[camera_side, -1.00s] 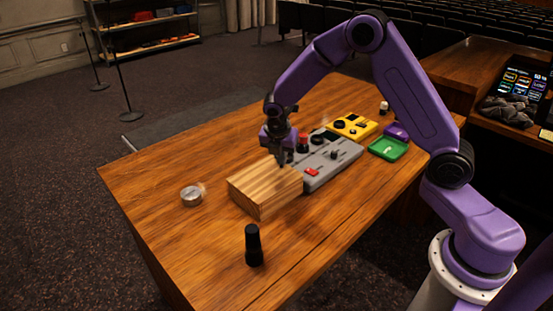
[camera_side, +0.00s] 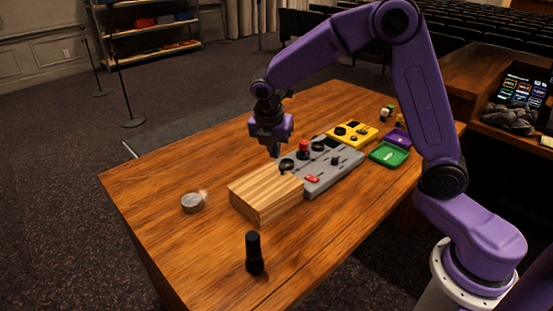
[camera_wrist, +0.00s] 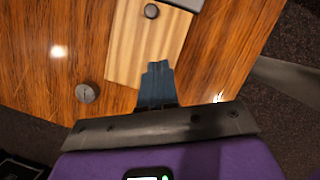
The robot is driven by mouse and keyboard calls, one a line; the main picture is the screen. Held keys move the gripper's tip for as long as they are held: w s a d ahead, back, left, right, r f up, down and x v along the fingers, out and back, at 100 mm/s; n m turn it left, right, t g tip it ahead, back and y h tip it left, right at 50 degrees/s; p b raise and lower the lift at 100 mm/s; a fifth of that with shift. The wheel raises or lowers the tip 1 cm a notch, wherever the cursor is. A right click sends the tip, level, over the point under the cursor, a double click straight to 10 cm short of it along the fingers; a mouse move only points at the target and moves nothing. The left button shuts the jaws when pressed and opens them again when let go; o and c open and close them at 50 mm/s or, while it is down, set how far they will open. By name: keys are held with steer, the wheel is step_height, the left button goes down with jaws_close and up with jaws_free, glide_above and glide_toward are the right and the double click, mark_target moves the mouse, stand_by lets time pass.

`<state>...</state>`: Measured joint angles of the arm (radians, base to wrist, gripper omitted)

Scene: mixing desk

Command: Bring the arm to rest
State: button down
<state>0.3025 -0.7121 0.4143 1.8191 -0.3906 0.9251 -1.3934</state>
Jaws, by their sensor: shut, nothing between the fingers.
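My purple arm reaches over the wooden desk (camera_side: 155,200) from the right. My gripper (camera_side: 275,152) points down and hangs in the air above the desk, behind the striped wooden block (camera_side: 265,198) and left of the grey mixing panel (camera_side: 330,172). Its fingers are together with nothing between them. In the wrist view the closed fingertips (camera_wrist: 157,66) show over the striped block (camera_wrist: 145,38). The grey panel has a red button on top, dark knobs and a red switch.
A round metal tin (camera_side: 191,203) lies left of the block. A black cylinder (camera_side: 254,253) stands near the front edge. A yellow box (camera_side: 352,134), a green tray (camera_side: 389,154) and a purple tray (camera_side: 397,137) sit at the back right. The left part of the desk is mostly clear.

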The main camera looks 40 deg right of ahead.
steer(key=s+a+r+m+y, duration=0.1)
steer(key=s+a+r+m, duration=0.15)
steer(key=s, duration=0.55)
steer(key=s+a+r+m+y, duration=0.1)
steer(key=s+m, duration=0.2)
steer(key=s, duration=0.5)
steer(key=s+d+m, duration=0.1)
steer(key=s+m, duration=0.1)
steer(key=s, duration=0.6)
steer(key=s+d+m+g+y, duration=0.1)
steer(key=s+d+m, duration=0.1)
steer(key=s, duration=0.7)
steer(key=shift+d+f+m+y, duration=0.3)
steer(key=shift+m, duration=0.35)
